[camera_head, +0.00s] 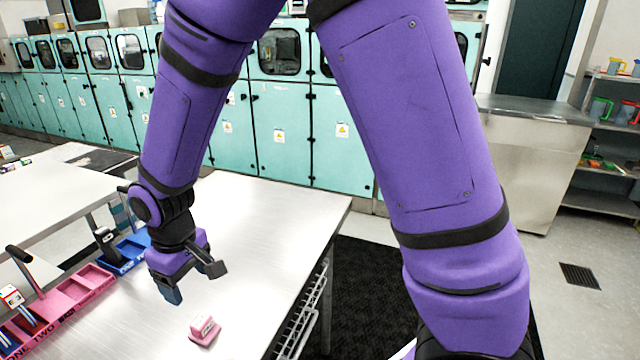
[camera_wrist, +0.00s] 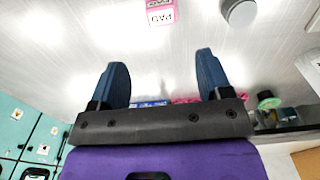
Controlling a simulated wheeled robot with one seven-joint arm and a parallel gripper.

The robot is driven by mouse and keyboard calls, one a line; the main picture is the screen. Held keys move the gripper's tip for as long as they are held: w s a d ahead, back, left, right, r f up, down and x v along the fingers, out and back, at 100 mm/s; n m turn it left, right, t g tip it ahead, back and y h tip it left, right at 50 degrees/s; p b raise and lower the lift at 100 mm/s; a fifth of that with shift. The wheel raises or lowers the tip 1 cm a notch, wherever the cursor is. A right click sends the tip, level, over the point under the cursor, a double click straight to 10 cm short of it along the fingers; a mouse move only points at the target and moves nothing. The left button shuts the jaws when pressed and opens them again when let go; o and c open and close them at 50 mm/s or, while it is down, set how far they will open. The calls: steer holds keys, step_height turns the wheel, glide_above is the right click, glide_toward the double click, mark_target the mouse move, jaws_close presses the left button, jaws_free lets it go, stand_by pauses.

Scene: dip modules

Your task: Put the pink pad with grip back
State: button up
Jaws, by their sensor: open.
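The pink pad with grip (camera_head: 204,331) is a small pink block with a white-and-pink upper part. It stands alone on the steel table, right of the trays. In the wrist view the pad (camera_wrist: 161,14) is at the top edge, partly cut off, with "PAD" lettering upside down. My gripper (camera_head: 170,288) is above the table, up and to the left of the pad and apart from it. In the wrist view my gripper (camera_wrist: 161,75) has its two blue fingers wide apart with nothing between them. A pink tray (camera_head: 82,287) with compartments lies at the left.
A blue tray (camera_head: 130,250) lies behind the pink one. A red-and-white box (camera_head: 11,296) stands in the pink tray's left part, and a dark-handled item (camera_head: 20,254) rises beside it. The steel table (camera_head: 270,235) is clear around the pad; its right edge drops to a wire rack (camera_head: 305,310).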

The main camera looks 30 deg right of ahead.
steer(key=s+d+r+m+t, duration=0.2)
steer(key=s+d+r, duration=0.2)
steer(key=d+r, duration=0.55)
steer(key=s+d+r+m+t, duration=0.1)
steer(key=s+d+r+m, duration=0.3)
steer(key=d+r, duration=0.6)
steer(key=s+d+r+t, duration=0.1)
steer(key=s+d+r, duration=0.1)
steer(key=s, duration=0.3)
steer(key=s+d+r+t, duration=0.1)
steer(key=s+d+r, duration=0.1)
steer(key=s, duration=0.3)
steer(key=shift+s+d+r+m, duration=0.2)
steer(key=shift+s+d+m, duration=0.1)
steer(key=shift+d+m, duration=0.15)
